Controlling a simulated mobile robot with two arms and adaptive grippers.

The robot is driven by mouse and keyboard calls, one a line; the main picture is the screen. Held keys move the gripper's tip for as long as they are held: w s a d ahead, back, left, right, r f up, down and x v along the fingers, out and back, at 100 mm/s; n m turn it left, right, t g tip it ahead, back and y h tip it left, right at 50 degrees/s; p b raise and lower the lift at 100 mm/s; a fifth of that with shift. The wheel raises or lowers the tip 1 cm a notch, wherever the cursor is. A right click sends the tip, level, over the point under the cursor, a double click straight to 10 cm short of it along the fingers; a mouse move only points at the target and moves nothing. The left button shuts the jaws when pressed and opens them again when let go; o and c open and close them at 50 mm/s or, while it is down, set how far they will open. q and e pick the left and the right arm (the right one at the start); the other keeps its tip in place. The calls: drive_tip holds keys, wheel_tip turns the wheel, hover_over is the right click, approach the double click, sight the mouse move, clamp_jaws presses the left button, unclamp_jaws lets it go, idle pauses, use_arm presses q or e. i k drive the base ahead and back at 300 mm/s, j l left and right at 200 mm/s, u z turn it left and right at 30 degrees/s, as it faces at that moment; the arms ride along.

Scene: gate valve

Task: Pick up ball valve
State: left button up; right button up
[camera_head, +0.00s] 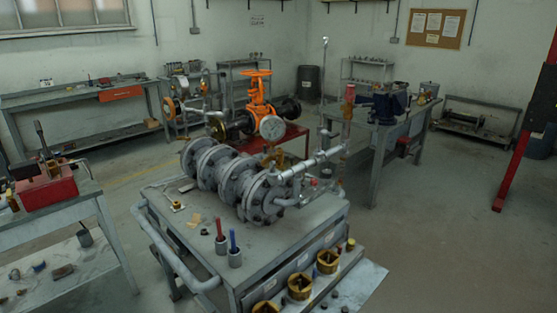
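I cannot tell for sure which part is the ball valve. Several brass fittings sit at the front edge of the grey cart, one of them a brass fitting (327,262) at the right. A large grey flanged pipe assembly (232,178) lies across the cart top, with a thinner silver pipe (312,163) running from it to the upper right. Behind it stands an orange gate valve (257,90) with a handwheel and a round white gauge (272,128). Neither of my grippers shows in this view.
The grey cart (290,243) has a side rail (178,255) and carries a red-handled tool (220,230) and a blue-handled tool (233,242). A workbench with a red box (48,190) stands at the left. A red post (520,130) is at the right.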

sight(280, 162)
drive_tip(key=i+l+u, duration=0.45)
drive_tip(key=l, duration=0.2)
drive_tip(key=i+l+u, duration=0.25)
drive_tip(key=l, duration=0.15)
drive_tip(key=l+u, duration=0.2)
drive_tip(key=l, duration=0.2)
drive_tip(key=i, duration=0.05)
